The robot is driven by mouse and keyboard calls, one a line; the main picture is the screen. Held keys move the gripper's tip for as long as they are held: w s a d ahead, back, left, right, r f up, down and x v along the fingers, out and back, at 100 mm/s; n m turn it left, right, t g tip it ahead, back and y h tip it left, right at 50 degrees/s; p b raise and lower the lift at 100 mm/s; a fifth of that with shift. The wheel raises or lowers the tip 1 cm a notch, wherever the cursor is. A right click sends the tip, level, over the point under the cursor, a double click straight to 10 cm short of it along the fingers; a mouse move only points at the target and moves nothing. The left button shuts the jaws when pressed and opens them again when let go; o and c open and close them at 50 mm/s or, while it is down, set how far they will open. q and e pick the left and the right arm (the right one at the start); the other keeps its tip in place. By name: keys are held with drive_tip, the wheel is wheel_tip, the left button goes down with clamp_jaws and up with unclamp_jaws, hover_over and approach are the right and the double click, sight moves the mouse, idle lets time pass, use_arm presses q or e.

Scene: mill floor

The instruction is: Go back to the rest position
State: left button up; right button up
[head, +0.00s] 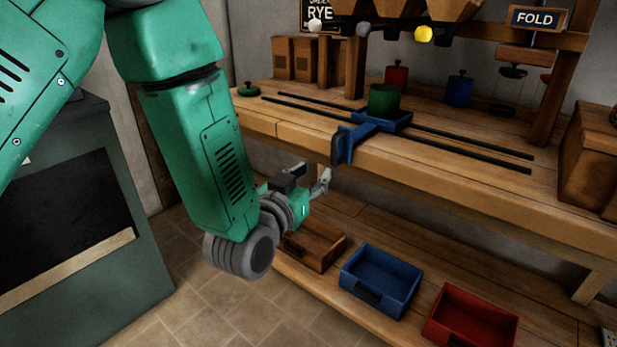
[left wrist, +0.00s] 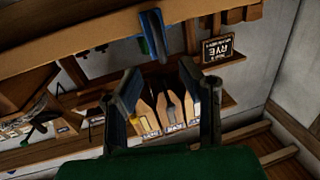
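My left arm comes in from the left in the head view and hangs down in front of the workbench (head: 450,180). My left gripper (head: 312,174) is just below the bench's front edge, above the lower shelf and near the wooden bin. In the left wrist view my left gripper (left wrist: 159,70) has its two fingers apart, with nothing held between them. My right gripper is in neither view.
A blue carriage (head: 370,130) with a green canister (head: 384,99) sits on dark rails. A wooden bin (head: 314,246), blue bin (head: 380,280) and red bin (head: 470,318) stand on the lower shelf. A dark green cabinet (head: 85,210) stands left; tiled floor between is clear.

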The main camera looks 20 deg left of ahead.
use_arm(q)
drive_tip(key=shift+s+a, duration=0.1)
drive_tip(key=shift+s, duration=0.6)
drive_tip(key=s+a+f+g+y+p, duration=0.1)
drive_tip(key=s+a+f+g+p, duration=0.15)
drive_tip(key=s+f+g, duration=0.55)
drive_tip(key=s+a+f+g+y+p, duration=0.1)
drive_tip(key=s+a+f+p, duration=0.15)
drive_tip(key=s+f, duration=0.65)
drive_tip(key=s+a+f+g+p, duration=0.1)
drive_tip(key=s+a+f+g, duration=0.2)
drive_tip(key=s, duration=0.5)
drive_tip(key=s+a+f+n+g+p, duration=0.1)
drive_tip(key=s+a+f+g, duration=0.1)
drive_tip(key=s+f+g, duration=0.3)
drive_tip(key=s+f, duration=0.1)
drive_tip(key=s, duration=0.3)
drive_tip(key=shift+a+f+y, duration=0.4)
drive_tip(key=shift+w, duration=0.2)
